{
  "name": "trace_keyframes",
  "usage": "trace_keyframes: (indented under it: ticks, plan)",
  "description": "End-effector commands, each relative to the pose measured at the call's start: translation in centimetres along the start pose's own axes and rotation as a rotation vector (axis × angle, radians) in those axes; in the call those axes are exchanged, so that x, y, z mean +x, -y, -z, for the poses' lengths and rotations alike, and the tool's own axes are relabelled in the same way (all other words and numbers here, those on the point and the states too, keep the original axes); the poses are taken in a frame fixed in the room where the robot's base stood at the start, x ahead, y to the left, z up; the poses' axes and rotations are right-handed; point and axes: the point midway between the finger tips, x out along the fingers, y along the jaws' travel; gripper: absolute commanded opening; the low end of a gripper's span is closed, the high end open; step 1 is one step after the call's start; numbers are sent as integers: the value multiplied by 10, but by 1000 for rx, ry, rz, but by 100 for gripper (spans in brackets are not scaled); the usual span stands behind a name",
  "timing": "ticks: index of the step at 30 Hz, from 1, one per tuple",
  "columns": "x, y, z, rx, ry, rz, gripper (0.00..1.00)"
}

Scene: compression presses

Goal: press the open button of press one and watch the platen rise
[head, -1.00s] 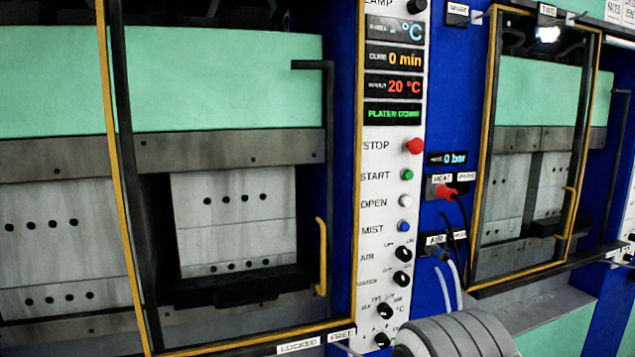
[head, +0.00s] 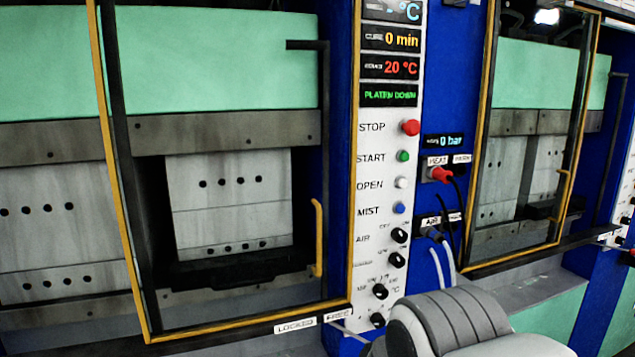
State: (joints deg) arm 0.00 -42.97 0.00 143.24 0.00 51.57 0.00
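Press one stands at the left with a blue frame and a yellow-edged guard door (head: 126,225). Its white control panel (head: 382,112) carries red STOP (head: 410,128), green START (head: 403,156), white OPEN (head: 401,183) and blue MIST (head: 399,208) buttons. The green display (head: 390,95) reads PLATEN DOWN. Behind the door the grey platen (head: 225,133) rests on a pale block (head: 228,200) with dark holes. My grey arm shows at the bottom, below and right of the panel. My gripper is not visible.
Black knobs (head: 399,235) line the lower panel. A red plug (head: 440,174) and a pale hose (head: 449,262) sit between the presses. A second press with its own yellow-edged door (head: 487,145) stands at the right. LOCKED and FREE labels (head: 296,326) mark the lower rail.

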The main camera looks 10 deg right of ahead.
Motion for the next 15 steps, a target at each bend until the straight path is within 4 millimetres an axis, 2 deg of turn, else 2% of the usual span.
trace_keyframes:
  ticks: [1,3,15]
  plan:
    - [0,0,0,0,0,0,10]
    - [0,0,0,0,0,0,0]
    - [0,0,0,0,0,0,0]
